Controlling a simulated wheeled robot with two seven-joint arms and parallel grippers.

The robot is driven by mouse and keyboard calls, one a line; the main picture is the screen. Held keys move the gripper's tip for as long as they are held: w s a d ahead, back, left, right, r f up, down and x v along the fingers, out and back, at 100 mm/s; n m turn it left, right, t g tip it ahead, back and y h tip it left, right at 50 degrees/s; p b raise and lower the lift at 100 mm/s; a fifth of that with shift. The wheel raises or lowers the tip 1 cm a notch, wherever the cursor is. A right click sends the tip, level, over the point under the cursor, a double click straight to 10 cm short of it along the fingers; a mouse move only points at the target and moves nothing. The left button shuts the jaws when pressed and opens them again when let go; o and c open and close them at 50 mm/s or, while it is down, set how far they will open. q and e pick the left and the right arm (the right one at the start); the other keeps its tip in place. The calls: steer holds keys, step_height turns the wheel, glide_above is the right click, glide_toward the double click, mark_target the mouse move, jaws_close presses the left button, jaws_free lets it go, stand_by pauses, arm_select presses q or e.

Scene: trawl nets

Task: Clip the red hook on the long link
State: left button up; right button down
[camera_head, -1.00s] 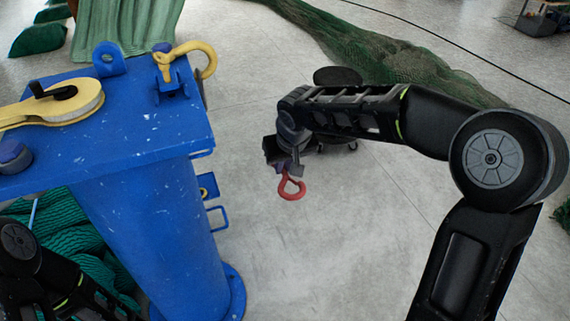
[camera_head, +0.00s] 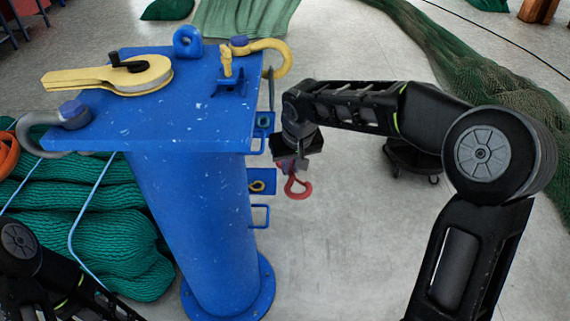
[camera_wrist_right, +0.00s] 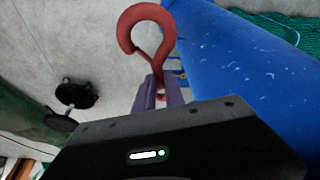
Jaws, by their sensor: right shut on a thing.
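The red hook (camera_head: 289,187) hangs below my right gripper (camera_head: 287,166), which is shut on its upper end. It also shows in the right wrist view (camera_wrist_right: 168,40), its curve pointing away from the purple fingers (camera_wrist_right: 160,93). The hook is just right of the blue post's side fittings, with a visible gap. I cannot tell surely which fitting is the long link; a narrow grey-green link (camera_head: 271,90) hangs at the plate's right edge, left of my right wrist. My left forearm shows at lower left; its gripper is out of view.
Teal net (camera_head: 110,240) lies left.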

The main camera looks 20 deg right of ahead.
steer(key=s+d+f+m+g+y, duration=0.2)
steer(key=s+d+f+m, duration=0.1)
steer(key=d+f+m, duration=0.4)
steer(key=s+d+f+m+g+y, duration=0.2)
steer(key=s+d+f+m+g, duration=0.1)
steer(key=d+f+m, duration=0.4)
steer(key=w+d+r+m+t+h, duration=0.1)
steer(key=w+d+r+m+t, duration=0.2)
steer(key=d+m+t, duration=0.4)
steer(key=w+d+r+m+t+h, duration=0.1)
steer(key=w+d+r+m+t, duration=0.3)
steer(key=d+m, duration=0.6)
steer(key=w+m+t, duration=0.2)
steer(key=m+t, duration=0.1)
steer(key=shift+t+b, duration=0.3)
